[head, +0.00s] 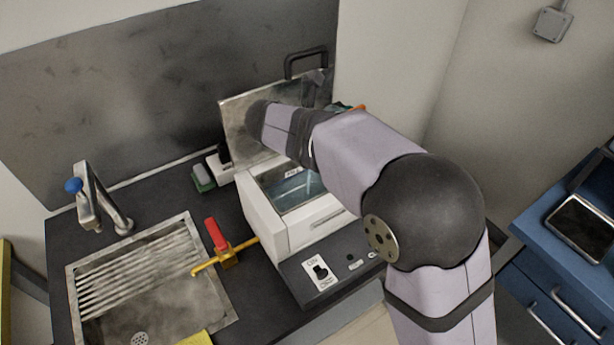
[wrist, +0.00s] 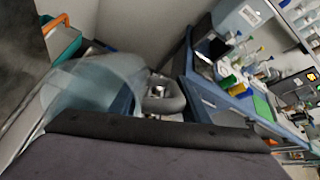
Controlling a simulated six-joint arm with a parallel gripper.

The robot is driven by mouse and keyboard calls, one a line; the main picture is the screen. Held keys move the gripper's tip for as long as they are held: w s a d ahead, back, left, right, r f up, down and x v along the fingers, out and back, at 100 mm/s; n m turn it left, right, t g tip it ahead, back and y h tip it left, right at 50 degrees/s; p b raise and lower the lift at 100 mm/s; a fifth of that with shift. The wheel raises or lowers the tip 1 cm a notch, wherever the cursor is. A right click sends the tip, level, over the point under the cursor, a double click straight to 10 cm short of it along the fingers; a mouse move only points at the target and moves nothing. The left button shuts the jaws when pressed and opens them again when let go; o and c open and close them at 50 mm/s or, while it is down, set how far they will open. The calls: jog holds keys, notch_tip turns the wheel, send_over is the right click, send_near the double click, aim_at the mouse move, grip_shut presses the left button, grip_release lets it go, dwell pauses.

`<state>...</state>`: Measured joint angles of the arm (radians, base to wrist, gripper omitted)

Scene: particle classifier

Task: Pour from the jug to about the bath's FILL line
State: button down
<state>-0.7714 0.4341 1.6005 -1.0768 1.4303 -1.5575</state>
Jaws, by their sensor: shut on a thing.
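The bath (head: 262,222) is a white box on the dark counter in the head view, with its metal lid (head: 240,125) raised at the back. Water (head: 292,190) shows in its basin, below a small marking (head: 293,171) on the inner back wall, too small to read surely. The jug (wrist: 95,85) is clear and see-through in the wrist view, tilted in that picture. My gripper (wrist: 150,128) is shut on the jug; only a dark edge of it shows. My arm hides the gripper and most of the jug in the head view, and the bath's right part.
A sink (head: 150,285) with a tap (head: 95,200) lies to the left. A yellow pipe valve with a red handle (head: 216,234) stands between sink and bath. A switch panel (head: 320,272) is in front of the bath. Blue drawers (head: 560,290) stand at the right.

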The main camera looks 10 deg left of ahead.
jog(key=shift+s+a+f+t+h+b, duration=0.15)
jog(key=shift+f+t+h+b, duration=0.5)
jog(key=shift+b, duration=2.15)
jog(key=shift+s+a+t+h+b, duration=0.2)
jog(key=shift+h+b, duration=0.55)
jog(key=shift+b, duration=1.15)
dwell(0.3)
jog(key=shift+w+r, duration=0.15)
jog(key=y+p, duration=0.1)
jog(key=p, duration=0.3)
jog(key=g+y+p, duration=0.1)
jog(key=p, duration=0.3)
jog(key=r+g+y+p, duration=0.1)
jog(key=p, duration=0.2)
jog(key=shift+w+d+p, duration=0.15)
jog(key=shift+d+p, duration=0.1)
jog(key=shift+p, duration=0.15)
jog(key=shift+r+g+y+p, duration=0.35)
jog(key=shift+y+p, duration=0.15)
jog(key=shift+p, duration=0.65)
jog(key=shift+d+p, duration=0.1)
jog(key=shift+p, duration=0.8)
